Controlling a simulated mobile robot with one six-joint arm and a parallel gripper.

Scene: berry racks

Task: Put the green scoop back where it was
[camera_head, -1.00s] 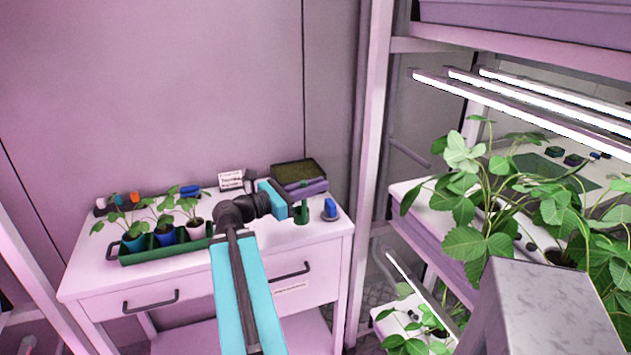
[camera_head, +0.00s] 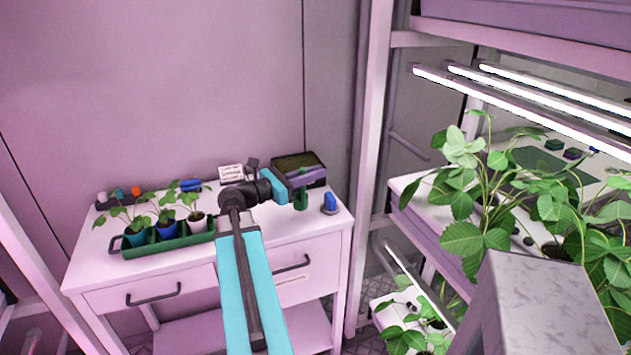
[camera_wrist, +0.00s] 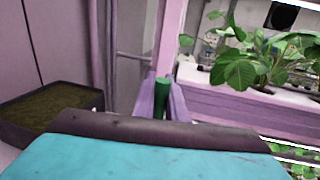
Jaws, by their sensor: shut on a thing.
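The green scoop (camera_head: 301,200) is in my gripper (camera_head: 299,188), at the right part of the white table (camera_head: 318,237). In the wrist view, a green upright handle (camera_wrist: 160,98) stands between the two pale purple fingers (camera_wrist: 160,104). My gripper is shut on it. In the head view the scoop is just in front of the dark soil box and left of a blue item (camera_head: 330,203) on a dark round base. The scoop's lower end is small in the picture; I cannot tell whether it touches the table.
A soil box (camera_head: 306,161) stands at the back right, also in the wrist view (camera_wrist: 45,108). A green tray (camera_head: 165,244) holds several potted seedlings. A small sign (camera_head: 231,173) stands behind. A plant rack (camera_head: 440,217) is on the right.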

